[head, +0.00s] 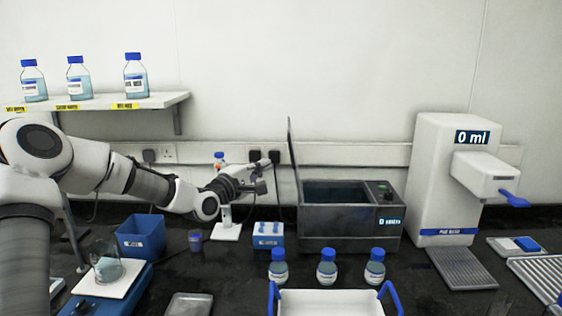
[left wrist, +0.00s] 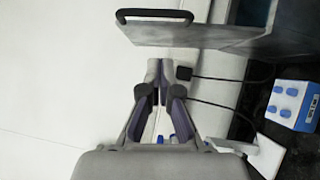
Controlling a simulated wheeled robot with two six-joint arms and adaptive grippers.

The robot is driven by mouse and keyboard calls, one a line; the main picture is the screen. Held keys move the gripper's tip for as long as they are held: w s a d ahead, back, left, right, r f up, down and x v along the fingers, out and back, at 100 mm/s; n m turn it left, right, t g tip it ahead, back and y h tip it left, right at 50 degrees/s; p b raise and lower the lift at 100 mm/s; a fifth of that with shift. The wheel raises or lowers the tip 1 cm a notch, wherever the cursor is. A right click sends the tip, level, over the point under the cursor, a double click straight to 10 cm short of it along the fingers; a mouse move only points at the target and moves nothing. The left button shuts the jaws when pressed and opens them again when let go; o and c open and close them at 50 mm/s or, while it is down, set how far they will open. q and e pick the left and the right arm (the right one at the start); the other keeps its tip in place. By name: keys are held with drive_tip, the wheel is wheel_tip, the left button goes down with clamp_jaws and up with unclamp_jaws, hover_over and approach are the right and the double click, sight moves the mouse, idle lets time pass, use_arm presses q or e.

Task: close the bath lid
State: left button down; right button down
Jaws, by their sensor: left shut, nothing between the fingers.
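The bath (head: 345,222) is a dark grey box with water in it, a green button and a small lit display. Its lid (head: 294,165) stands open, upright at the bath's left edge. In the left wrist view the lid (left wrist: 205,34) shows as a grey panel with a black handle (left wrist: 155,14). My left gripper (head: 268,174) is just left of the raised lid, shut and empty. In the left wrist view its fingertips (left wrist: 160,70) point toward the lid's face; I cannot tell whether they touch. My right gripper is out of view.
A blue-and-white tube rack (head: 268,235) stands left of the bath, with several blue-capped bottles (head: 327,268) and a white tray (head: 330,302) in front. A white dispenser (head: 440,170) is at the right. A wall shelf (head: 100,102) holds bottles at upper left.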

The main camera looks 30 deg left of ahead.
use_arm(q)
drive_tip(key=w+d, duration=0.1)
drive_tip(key=w, duration=0.1)
drive_tip(key=w+d+r+p, duration=0.1)
drive_tip(key=w+d, duration=0.1)
drive_tip(key=shift+w+p, duration=0.15)
drive_tip(key=shift+p, duration=0.15)
drive_tip(key=shift+r, duration=0.1)
drive_tip(key=shift+d, duration=0.15)
drive_tip(key=shift+w+d+r+m, duration=0.15)
drive_tip(key=shift+w+d+m, duration=0.05)
drive_tip(key=shift+d+m, duration=0.15)
